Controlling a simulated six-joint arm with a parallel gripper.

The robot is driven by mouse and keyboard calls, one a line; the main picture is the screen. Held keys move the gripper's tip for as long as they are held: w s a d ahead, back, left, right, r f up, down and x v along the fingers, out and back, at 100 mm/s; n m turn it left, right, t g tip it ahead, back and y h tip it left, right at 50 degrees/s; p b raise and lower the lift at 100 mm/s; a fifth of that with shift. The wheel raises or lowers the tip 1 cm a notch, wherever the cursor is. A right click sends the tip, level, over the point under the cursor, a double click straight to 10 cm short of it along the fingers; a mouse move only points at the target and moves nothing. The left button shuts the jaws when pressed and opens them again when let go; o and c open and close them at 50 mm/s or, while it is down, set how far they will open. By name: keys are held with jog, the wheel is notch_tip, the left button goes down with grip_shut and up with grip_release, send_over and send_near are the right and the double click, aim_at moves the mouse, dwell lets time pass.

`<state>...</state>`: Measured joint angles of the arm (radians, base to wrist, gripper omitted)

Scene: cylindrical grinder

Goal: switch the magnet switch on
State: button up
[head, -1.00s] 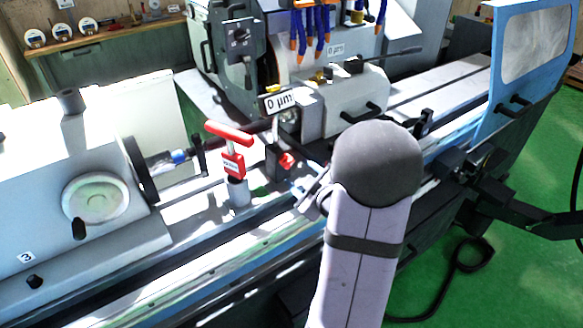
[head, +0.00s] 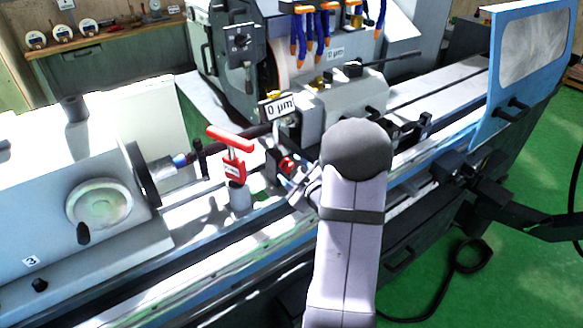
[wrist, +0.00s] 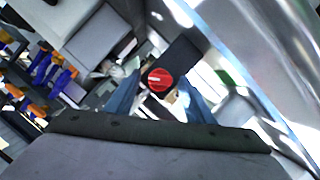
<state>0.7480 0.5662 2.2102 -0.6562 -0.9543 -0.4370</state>
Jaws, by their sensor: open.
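The magnet switch is a red round knob (head: 287,165) on a dark box (head: 272,166), standing on the machine table below the "0 µm" sign. The wrist view shows the knob (wrist: 160,80) face-on, with a pale mark across it. My gripper (head: 300,188) is just to the right of the knob in the head view, partly hidden by my own arm. In the wrist view my gripper (wrist: 160,102) is open, one bluish finger on each side of the knob. I cannot tell whether the fingers touch it.
A red T-handled clamp (head: 232,155) stands just left of the switch. The workhead with its handwheel (head: 100,203) is further left. The grinding-wheel housing (head: 345,98) is behind. A blue-framed guard (head: 525,70) stands at the right.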

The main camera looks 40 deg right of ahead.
jog(key=shift+w+f, duration=0.1)
jog(key=shift+w, duration=0.2)
jog(key=c, duration=1.1)
jog(key=shift+o, duration=0.4)
jog(key=m+p, duration=0.1)
jog(key=m+y+p, duration=0.1)
jog(key=p, duration=0.1)
jog(key=shift+d+r+p, duration=0.2)
jog(key=shift+r+p, duration=0.05)
jog(key=shift+p, duration=0.05)
jog(key=m+y+p, duration=0.2)
jog(key=p, duration=0.1)
jog(key=shift+d+f+m+g+y+p, duration=0.1)
jog(key=shift+m+g+y+p, duration=0.2)
jog(key=shift+m+g+p, duration=0.1)
